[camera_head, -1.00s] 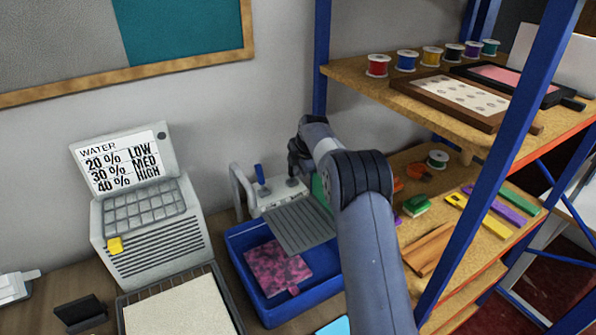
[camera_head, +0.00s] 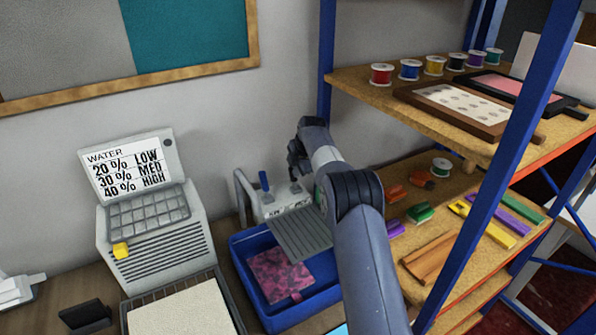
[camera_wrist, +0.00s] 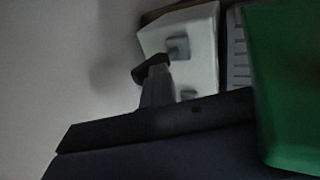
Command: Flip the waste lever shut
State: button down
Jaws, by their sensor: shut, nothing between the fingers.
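A white fixture block (camera_head: 270,206) with a bent grey pipe stands behind the blue basin (camera_head: 243,262), against the wall. A blue upright lever (camera_head: 264,181) rises from its left part. A small grey mount (camera_head: 295,188) is on its right part, close under my gripper (camera_head: 295,172). I cannot tell which is the waste lever; the block's small lettering is unreadable. My gripper is shut and empty. In the wrist view my gripper (camera_wrist: 152,74) is dark against the white block (camera_wrist: 203,42), beside a grey stub (camera_wrist: 178,48); contact is unclear.
A grey ribbed board (camera_head: 300,238) and a pink mottled cloth (camera_head: 280,275) are at the basin. A green panel (camera_wrist: 285,85) fills the wrist view's right side. A blue-posted shelf (camera_head: 475,190) stands close right of my arm. A keyed machine (camera_head: 150,225) is left.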

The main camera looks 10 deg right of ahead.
jog(key=shift+w+a+r, duration=0.15)
jog(key=shift+w+r, duration=0.05)
jog(key=shift+r, duration=0.3)
jog(key=b+v, duration=0.3)
jog(key=v, duration=0.7)
jog(key=shift+s+d, duration=0.25)
jog(key=shift+s, duration=0.15)
jog(key=shift+f, duration=0.15)
jog(key=p+x, duration=0.1)
jog(key=x, duration=0.4)
jog(key=p+x, duration=0.1)
jog(key=x, duration=0.4)
jog(key=shift+w+a+p, duration=0.15)
jog(key=shift+w+p, duration=0.1)
jog(key=shift+p, duration=0.1)
